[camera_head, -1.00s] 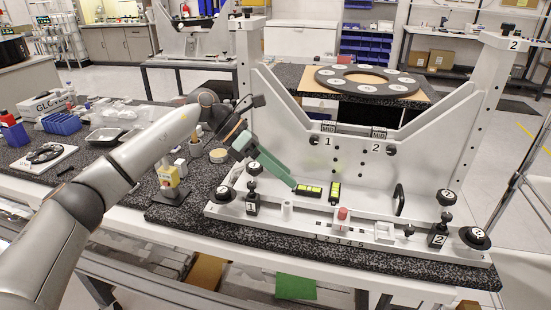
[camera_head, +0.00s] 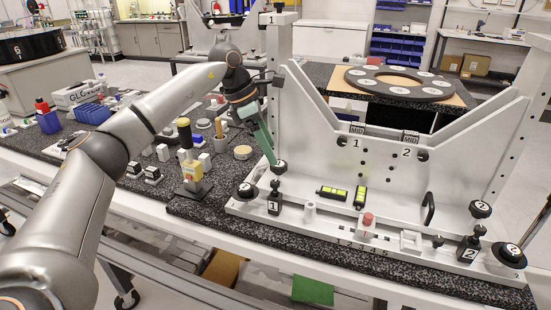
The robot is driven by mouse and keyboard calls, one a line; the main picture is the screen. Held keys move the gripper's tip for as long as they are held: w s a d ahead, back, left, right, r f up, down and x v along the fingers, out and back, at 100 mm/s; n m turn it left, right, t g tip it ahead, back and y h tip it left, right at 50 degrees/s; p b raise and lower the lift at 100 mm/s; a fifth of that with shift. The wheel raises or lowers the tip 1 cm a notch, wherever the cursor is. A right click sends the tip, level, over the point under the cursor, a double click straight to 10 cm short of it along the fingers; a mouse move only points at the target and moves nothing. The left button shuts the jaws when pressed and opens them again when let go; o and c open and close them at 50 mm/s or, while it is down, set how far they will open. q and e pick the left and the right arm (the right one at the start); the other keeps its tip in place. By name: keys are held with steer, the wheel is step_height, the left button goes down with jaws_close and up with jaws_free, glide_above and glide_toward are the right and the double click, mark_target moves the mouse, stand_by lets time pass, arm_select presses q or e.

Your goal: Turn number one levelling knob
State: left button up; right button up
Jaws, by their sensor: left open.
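On the left of the fixture base, a wide black knob (camera_head: 248,190) with a white number label sits at the corner. Beside it a black post (camera_head: 274,204) labelled 1 carries a smaller round black knob (camera_head: 279,167) with a white label. I cannot tell from the picture which one is the levelling knob. My left gripper (camera_head: 272,160) is open, its green fingers pointing down with the tips right by the smaller upper knob. Whether they touch it is unclear, as the fingers overlap in this view. My right gripper is not in view.
The tall fixture plate (camera_head: 375,165) rises just right of my left gripper. Two yellow-green levels (camera_head: 332,193) (camera_head: 360,197) and a red knob (camera_head: 367,219) sit on the base. A yellow-topped device (camera_head: 193,170) stands left on the dark table. Number 2 knobs (camera_head: 509,253) are far right.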

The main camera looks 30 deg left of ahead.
mark_target(279, 164)
arm_select(q)
steer(key=shift+x, duration=2)
steer(key=shift+c, duration=0.4)
jaws_close()
steer(key=shift+n, duration=0.4)
steer(key=n+t, duration=0.1)
steer(key=n, duration=0.1)
steer(key=shift+s+d+n+y+p, duration=0.1)
steer(key=shift+d+n+y+p, duration=0.05)
steer(key=shift+n+y+p, duration=0.25)
steer(key=n, duration=0.1)
steer(key=n+y, duration=0.1)
steer(key=n, duration=0.1)
steer(key=shift+d+n+t, duration=0.15)
steer(key=shift+n+t, duration=0.15)
steer(key=n+y, duration=0.1)
steer(key=n, duration=0.2)
steer(key=shift+d+n+y, duration=0.15)
steer(key=shift+n+y, duration=0.15)
steer(key=shift+y, duration=0.1)
steer(key=shift+d+r+n+y, duration=0.1)
steer(key=shift+n+y, duration=0.7)
steer(key=shift+n, duration=1.2)
